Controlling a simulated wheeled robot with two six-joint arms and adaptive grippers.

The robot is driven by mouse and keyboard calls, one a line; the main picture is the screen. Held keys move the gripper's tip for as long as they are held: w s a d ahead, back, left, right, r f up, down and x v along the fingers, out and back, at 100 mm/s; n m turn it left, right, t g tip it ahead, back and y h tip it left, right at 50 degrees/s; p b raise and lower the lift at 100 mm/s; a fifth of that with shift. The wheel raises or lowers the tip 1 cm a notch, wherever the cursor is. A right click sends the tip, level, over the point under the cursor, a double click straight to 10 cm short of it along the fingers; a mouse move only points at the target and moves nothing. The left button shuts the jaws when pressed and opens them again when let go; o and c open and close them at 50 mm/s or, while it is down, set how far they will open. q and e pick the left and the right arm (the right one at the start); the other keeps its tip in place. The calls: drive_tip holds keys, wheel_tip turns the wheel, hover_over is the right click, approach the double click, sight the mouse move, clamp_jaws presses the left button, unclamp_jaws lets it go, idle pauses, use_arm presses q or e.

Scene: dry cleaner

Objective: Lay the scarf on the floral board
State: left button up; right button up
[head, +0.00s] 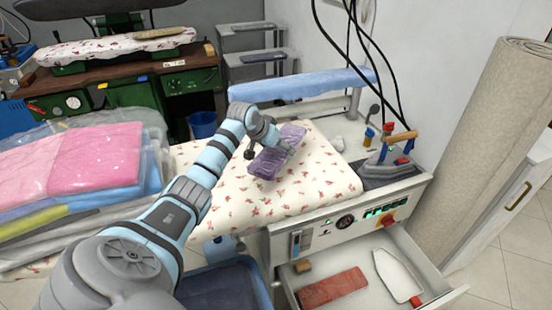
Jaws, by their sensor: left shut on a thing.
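The scarf (266,164) is a purple folded piece lying over the floral board (325,178), which has a cream cover with small red flowers. My left arm reaches in from the lower left, and my left gripper (284,147) is at the scarf's upper part, shut on it. The gripper and wrist hide part of the scarf. I cannot tell whether the scarf's whole underside touches the board. My right gripper is not in view.
An iron (397,147) with a wooden handle stands on a dark rest right of the board. Below, an open drawer (440,297) sticks out. Bagged folded textiles (95,160) are piled at left. A rolled carpet (492,130) stands at right. Black cables hang behind the board.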

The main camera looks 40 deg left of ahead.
use_arm(q)
wheel_tip(320, 180, down, 4)
drive_tip(key=shift+d+f+b, duration=0.1)
drive_tip(key=shift+f+b, duration=0.15)
drive_tip(key=shift+b, duration=0.1)
drive_tip(key=shift+f, duration=0.1)
drive_tip(key=shift+c, duration=0.8)
drive_tip(key=o, duration=1.6)
drive_tip(key=shift+o, duration=0.2)
drive_tip(key=p+v, duration=0.2)
drive_tip(key=v, duration=0.9)
drive_tip(key=shift+s+r, duration=0.2)
drive_tip(key=shift+r, duration=0.1)
drive_tip(key=shift+s+r, duration=0.2)
drive_tip(key=shift+w+f, duration=0.1)
